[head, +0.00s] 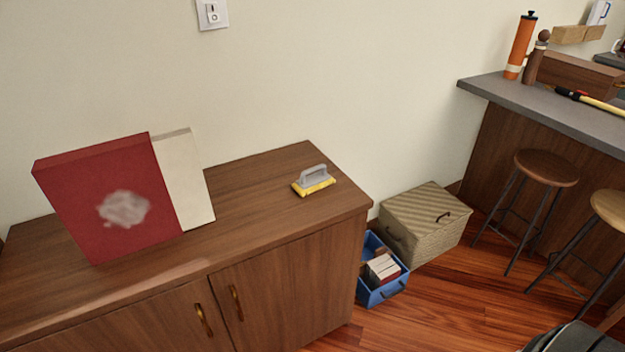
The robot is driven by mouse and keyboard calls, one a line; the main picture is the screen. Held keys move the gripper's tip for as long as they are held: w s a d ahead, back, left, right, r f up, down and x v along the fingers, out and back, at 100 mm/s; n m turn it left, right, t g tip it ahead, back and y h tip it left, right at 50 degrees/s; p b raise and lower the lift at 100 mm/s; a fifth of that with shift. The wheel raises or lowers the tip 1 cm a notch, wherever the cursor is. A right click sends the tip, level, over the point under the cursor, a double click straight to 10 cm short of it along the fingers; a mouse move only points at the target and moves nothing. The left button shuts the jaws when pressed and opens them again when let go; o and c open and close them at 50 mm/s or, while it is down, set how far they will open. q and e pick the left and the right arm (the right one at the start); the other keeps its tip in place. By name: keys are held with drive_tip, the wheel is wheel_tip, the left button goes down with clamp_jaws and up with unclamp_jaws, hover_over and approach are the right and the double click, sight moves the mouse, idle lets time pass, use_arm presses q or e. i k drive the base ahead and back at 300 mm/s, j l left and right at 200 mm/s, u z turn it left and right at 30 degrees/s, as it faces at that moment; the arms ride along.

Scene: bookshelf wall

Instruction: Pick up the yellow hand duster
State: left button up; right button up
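The yellow hand duster (314,186) lies on the top of a brown wooden cabinet (260,185), near its right end. It has a grey handle on top and a yellow base. Nothing touches or covers it. Neither of my grippers is clearly visible in the head view.
A red book (110,198) with a pale smudge and a cream book (184,178) stand on the cabinet's left part. A blue bin (382,291) and a woven box (425,222) are on the floor to the right. Stools (546,168) stand by the counter (545,110).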

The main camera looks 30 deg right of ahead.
sight(318, 180)
drive_tip(key=i+l+z, duration=0.1)
drive_tip(key=l+z, duration=0.3)
drive_tip(key=i+l+z, duration=0.15)
drive_tip(key=z, duration=0.2)
drive_tip(key=i+l+z, duration=0.2)
drive_tip(key=z, duration=0.2)
